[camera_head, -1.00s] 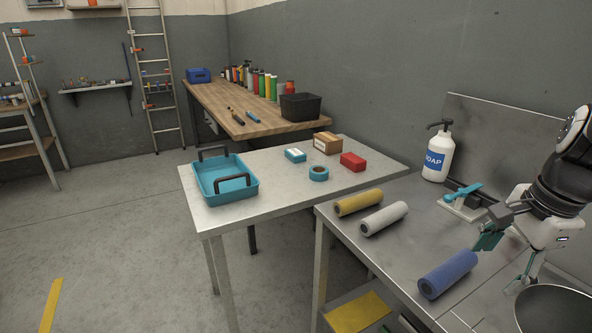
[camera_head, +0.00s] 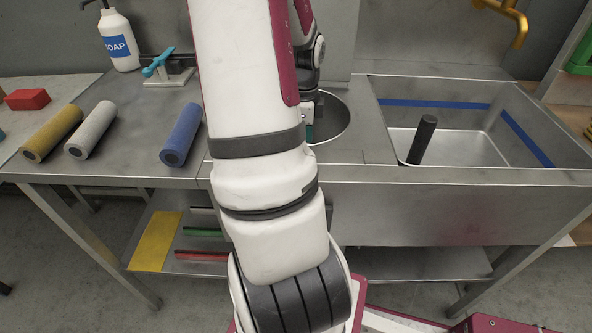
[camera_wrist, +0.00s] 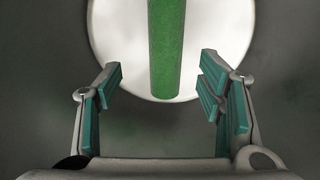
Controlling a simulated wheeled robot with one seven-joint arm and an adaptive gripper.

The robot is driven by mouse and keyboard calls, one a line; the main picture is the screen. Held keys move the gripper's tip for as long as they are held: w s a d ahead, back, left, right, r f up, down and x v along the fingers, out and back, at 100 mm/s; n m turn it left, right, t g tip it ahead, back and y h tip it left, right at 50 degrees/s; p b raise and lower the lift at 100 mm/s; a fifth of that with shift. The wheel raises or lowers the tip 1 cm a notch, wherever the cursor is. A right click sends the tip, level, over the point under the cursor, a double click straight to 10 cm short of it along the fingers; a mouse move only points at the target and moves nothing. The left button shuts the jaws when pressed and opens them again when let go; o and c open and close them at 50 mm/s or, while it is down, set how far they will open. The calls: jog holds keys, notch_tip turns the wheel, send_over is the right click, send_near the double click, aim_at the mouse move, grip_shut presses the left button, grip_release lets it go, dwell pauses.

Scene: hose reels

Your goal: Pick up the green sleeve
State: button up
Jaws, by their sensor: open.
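The green sleeve (camera_wrist: 166,45) shows in the wrist view as a long green cylinder in front of a bright round surface. My gripper (camera_wrist: 161,85) is open, with teal pads on both sides. The sleeve's lower end lies between the fingertip lines, with a clear gap on each side, and nothing is held. In the head view my arm hides the sleeve and most of the gripper over the round basin (camera_head: 335,117).
Yellow (camera_head: 52,134), white (camera_head: 91,130) and blue (camera_head: 181,135) sleeves lie on the steel counter at left. A soap bottle (camera_head: 119,42) and a turquoise-handled tool (camera_head: 158,62) stand behind. A black sleeve (camera_head: 422,139) leans in the rectangular sink (camera_head: 470,150) at right.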

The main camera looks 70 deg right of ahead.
jog(key=f+b, duration=0.1)
jog(key=f, duration=0.4)
jog(key=w+f+b, duration=0.1)
jog(key=f, duration=0.1)
jog(key=shift+d+f+b, duration=0.15)
jog(key=shift+d+b, duration=0.15)
jog(key=shift+b, duration=0.05)
jog(key=c, duration=1.3)
jog(key=shift+o, duration=0.2)
